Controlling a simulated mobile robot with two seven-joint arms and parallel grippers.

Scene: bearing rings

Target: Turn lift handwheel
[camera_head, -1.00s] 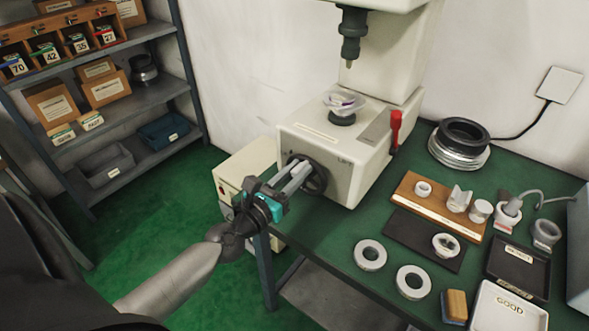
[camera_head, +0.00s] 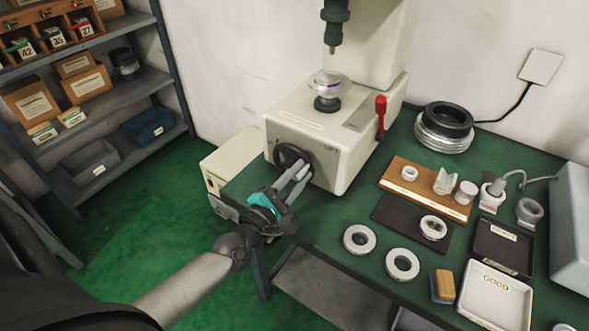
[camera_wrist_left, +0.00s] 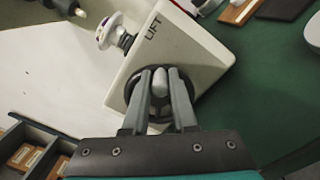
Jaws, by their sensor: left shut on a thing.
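The black lift handwheel (camera_head: 291,157) sits on the front of the cream tester (camera_head: 325,130). It also shows behind my fingers in the left wrist view (camera_wrist_left: 133,100), below the word LIFT. My left gripper (camera_head: 301,172) reaches it from below. The fingers hide part of the wheel. Above the tester body, the lift stage (camera_head: 327,104) carries a pale ring (camera_head: 328,83) under the dark spindle (camera_head: 334,30), with a gap between. My right gripper is out of view.
A red lever (camera_head: 380,112) stands on the tester's right side. Loose metal rings (camera_head: 359,240), a wooden rack (camera_head: 407,193), a dark tray (camera_head: 503,247) and a white GOOD tray (camera_head: 488,305) occupy the green bench to the right. Shelves (camera_head: 110,100) stand at the left.

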